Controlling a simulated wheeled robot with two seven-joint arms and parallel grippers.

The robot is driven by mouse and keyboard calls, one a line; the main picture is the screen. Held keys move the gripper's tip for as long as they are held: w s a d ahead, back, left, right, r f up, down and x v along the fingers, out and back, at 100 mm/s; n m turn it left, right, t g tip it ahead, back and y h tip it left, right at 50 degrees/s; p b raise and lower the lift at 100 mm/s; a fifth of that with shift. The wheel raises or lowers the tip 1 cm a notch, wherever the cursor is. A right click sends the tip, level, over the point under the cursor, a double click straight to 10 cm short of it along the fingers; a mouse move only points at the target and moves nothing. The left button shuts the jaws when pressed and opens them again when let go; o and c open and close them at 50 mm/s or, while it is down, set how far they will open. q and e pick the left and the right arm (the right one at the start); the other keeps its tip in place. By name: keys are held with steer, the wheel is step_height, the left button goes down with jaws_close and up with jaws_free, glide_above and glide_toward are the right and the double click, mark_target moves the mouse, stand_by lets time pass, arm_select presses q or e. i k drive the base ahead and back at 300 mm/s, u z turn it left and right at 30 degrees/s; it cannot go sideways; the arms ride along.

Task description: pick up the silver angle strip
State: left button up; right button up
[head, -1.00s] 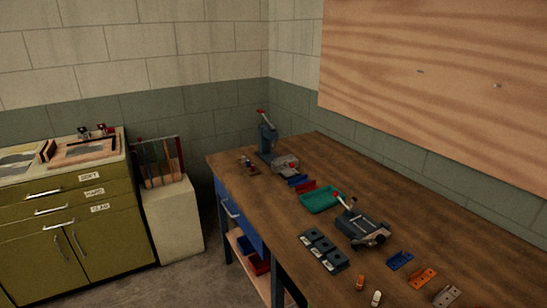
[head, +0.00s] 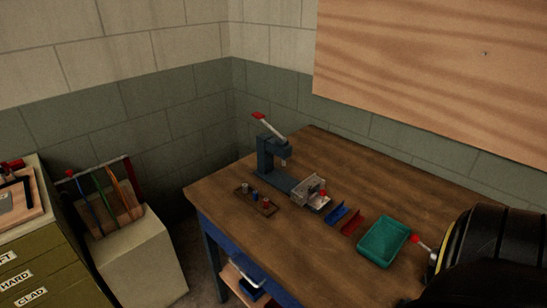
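I cannot pick out a silver angle strip for sure in the head view. A silver-grey block-like piece (head: 312,189) sits at the foot of the blue-grey lever press (head: 268,160) on the bench. A blue strip (head: 336,214) and a red strip (head: 352,222) lie side by side just right of it. A black rounded part of my own arm fills the lower right corner and hides that part of the bench. Neither of my grippers shows.
A green tray (head: 384,242) stands on the wooden bench (head: 255,235), right of the strips. A small holder with several pegs (head: 256,200) lies near the left edge. A rack of coloured strips (head: 107,205) stands on a pale cabinet (head: 140,262). Olive drawers (head: 45,270) are at left.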

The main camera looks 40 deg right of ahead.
mark_target(302, 188)
steer(key=i, duration=1.9)
steer(key=z, duration=1.3)
